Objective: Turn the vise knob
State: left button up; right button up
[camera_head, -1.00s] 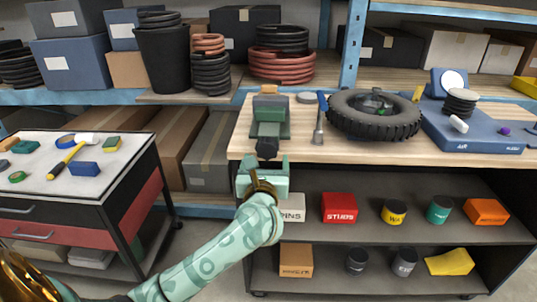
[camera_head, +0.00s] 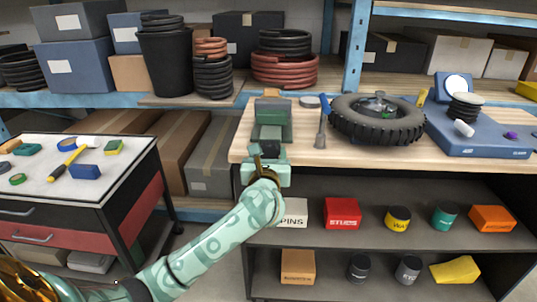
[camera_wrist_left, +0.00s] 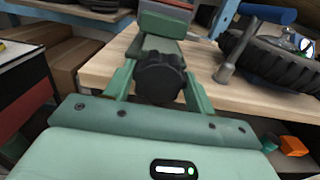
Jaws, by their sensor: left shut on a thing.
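The green vise (camera_head: 272,120) stands at the left front of the wooden bench, with a brown-red block at its top. Its black knob (camera_wrist_left: 161,78) faces the front edge and shows in the left wrist view between my fingers. My left gripper (camera_head: 268,162) is at the bench's front edge, shut on the knob, one finger on each side of it. It also shows in the left wrist view (camera_wrist_left: 158,85). In the head view the gripper hides most of the knob. My right gripper is not in view.
A blue scale-like device (camera_head: 480,132) stands further right. Shelves with tins and boxes are below the bench. A tool cart (camera_head: 110,170) stands at the left.

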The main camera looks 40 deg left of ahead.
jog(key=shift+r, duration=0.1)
